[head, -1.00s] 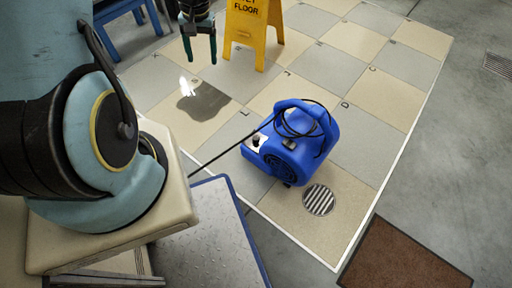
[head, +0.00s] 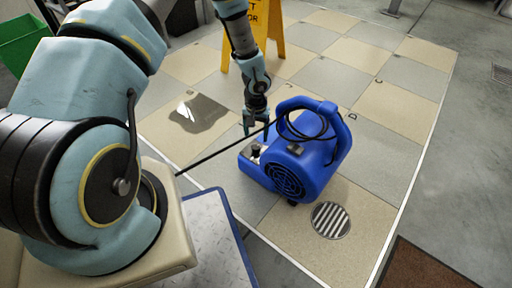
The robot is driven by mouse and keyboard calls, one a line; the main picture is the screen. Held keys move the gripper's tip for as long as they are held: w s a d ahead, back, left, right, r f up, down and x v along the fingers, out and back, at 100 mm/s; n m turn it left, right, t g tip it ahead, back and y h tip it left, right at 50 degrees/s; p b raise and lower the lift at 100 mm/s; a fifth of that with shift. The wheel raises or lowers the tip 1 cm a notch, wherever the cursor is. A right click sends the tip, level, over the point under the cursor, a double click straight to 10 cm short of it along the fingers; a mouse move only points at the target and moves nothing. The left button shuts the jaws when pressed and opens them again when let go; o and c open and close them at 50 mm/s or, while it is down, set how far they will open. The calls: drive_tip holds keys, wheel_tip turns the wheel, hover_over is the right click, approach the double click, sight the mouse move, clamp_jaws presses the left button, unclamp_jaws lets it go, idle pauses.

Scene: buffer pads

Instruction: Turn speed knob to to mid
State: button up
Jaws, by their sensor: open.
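A blue floor blower (head: 318,160) stands on the checkered tile floor, with a black cord looped over its handle. A small light control panel with a dark knob (head: 256,150) sits on its low left part. The knob is small and partly covered by my gripper, so its setting cannot be read. My gripper (head: 256,130) points down just above the panel, with its fingers apart and nothing seen between them. Whether a finger touches the knob cannot be told.
A black cord runs left from the blower. A dark wet patch (head: 198,113) lies on the tiles. A yellow wet floor sign (head: 270,32) stands behind my arm. A round drain grate (head: 330,220) and a brown mat (head: 425,268) lie at front right. A metal plate (head: 215,235) lies in front.

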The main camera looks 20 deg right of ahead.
sight(256, 147)
wheel_tip(256, 147, down, 6)
drive_tip(key=shift+f+b, duration=0.1)
drive_tip(key=shift+b, duration=0.75)
clamp_jaws()
